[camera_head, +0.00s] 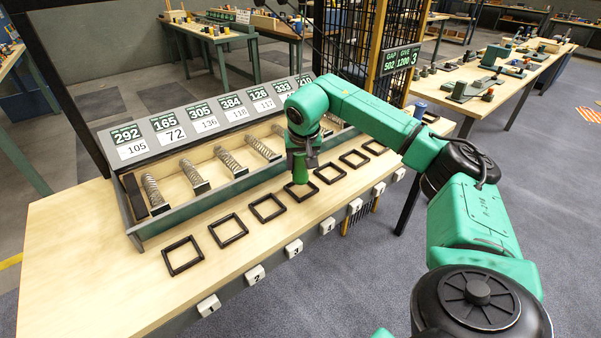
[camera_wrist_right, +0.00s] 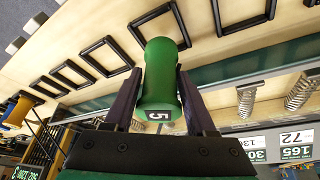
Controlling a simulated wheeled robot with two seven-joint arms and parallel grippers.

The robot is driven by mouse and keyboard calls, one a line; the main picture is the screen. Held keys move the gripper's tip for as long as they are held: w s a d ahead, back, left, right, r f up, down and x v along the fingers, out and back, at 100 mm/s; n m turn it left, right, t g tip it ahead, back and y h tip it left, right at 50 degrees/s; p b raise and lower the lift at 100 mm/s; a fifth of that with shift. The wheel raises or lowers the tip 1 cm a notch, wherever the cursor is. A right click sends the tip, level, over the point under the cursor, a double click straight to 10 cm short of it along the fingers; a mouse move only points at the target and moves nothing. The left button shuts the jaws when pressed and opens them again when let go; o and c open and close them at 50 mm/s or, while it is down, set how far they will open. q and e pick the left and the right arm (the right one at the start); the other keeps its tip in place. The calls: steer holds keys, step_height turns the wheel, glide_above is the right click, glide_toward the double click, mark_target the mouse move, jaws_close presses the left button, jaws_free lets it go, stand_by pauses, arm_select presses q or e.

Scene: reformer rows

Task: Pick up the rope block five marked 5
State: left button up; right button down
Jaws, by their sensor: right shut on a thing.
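The green rope block five (camera_wrist_right: 160,75) is a rounded cylinder with a white label marked 5, seen in the right wrist view. My right gripper (camera_wrist_right: 157,92) is shut on it, one dark finger on each side. In the head view the block (camera_head: 300,168) hangs below my right gripper (camera_head: 303,150), over the row of dark square frames near the middle of the bench. Whether its lower end touches the bench or a frame is hard to tell. My left gripper is not in view.
Dark square frames (camera_head: 183,270) line the front of the wooden bench (camera_head: 75,262), with numbered tags along its edge. Behind them a tray (camera_head: 160,231) holds several springs below a sloped number panel (camera_head: 140,151). A mesh post (camera_head: 352,45) stands behind my right arm.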

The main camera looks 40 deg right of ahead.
step_height(320, 180, up, 24)
steer(key=p, duration=1.2)
steer(key=shift+r, duration=0.15)
